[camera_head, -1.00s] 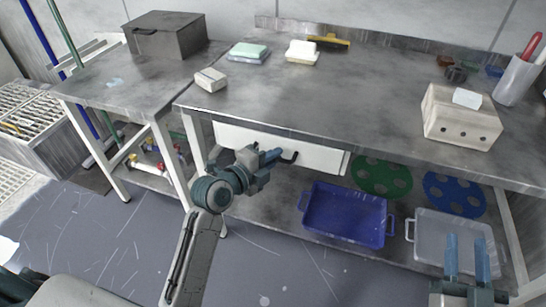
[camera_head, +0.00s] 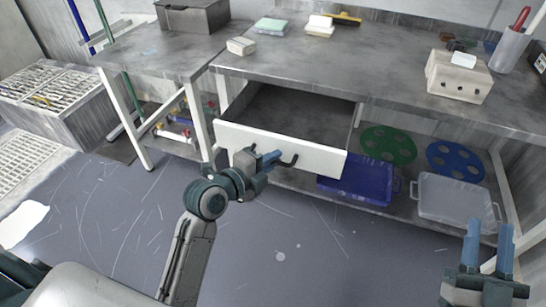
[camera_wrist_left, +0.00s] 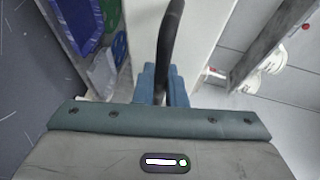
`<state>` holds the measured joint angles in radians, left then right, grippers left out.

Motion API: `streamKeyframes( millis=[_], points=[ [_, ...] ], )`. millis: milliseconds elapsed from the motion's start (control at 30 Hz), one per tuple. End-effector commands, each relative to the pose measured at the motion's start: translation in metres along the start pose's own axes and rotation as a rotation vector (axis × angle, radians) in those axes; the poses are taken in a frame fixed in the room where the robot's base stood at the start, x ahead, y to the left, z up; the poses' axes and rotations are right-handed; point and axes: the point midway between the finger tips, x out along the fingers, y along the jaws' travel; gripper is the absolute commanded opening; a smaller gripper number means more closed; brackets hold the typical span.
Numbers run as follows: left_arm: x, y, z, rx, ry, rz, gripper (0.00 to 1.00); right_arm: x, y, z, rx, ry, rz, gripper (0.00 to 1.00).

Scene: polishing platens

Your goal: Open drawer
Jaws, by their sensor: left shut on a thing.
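The drawer (camera_head: 240,138) under the workbench has a white front and is pulled well out. Its grey inside shows and looks empty. Its dark bar handle (camera_head: 290,161) is on the front. My left gripper (camera_head: 272,157) is at the handle, shut on it. In the left wrist view the dark handle (camera_wrist_left: 170,35) runs between the blue fingers (camera_wrist_left: 160,82), with the white drawer front beside it. My right gripper (camera_head: 488,243) is at the lower right with its blue fingers apart, empty and away from the drawer.
The workbench (camera_head: 390,70) carries a beige box (camera_head: 458,78), a white cup (camera_head: 510,48) and several small blocks. On the shelf below are a blue bin (camera_head: 365,185), a clear bin (camera_head: 452,197), and green (camera_head: 388,145) and blue discs (camera_head: 455,162). The floor before the drawer is clear.

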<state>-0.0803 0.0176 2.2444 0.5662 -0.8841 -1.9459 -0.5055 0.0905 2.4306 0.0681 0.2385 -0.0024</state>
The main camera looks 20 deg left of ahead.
Motion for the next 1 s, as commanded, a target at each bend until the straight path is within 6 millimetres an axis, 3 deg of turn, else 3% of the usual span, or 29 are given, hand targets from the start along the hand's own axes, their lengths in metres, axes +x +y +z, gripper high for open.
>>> streamKeyframes(
  millis=[533,567,600,867,1000],
  points=[
    [-0.005,0.001,-0.002,0.000,0.000,-0.001,0.00,0.001,0.000,-0.002,-0.002,0.011,-0.001,0.36],
    [-0.005,0.001,-0.002,0.000,0.000,-0.001,0.17,0.001,0.000,-0.002,-0.002,0.011,-0.001,0.36],
    [-0.005,0.001,-0.002,0.000,0.000,-0.001,0.19,0.001,0.000,-0.002,-0.002,0.011,-0.001,0.36],
    [-0.006,0.001,-0.002,0.000,0.000,-0.001,0.19,0.001,0.000,-0.002,-0.001,0.011,-0.001,0.36],
    [-0.016,0.001,-0.002,0.003,-0.001,0.001,0.19,0.001,0.000,-0.001,0.000,0.002,-0.001,0.36]
  ],
)
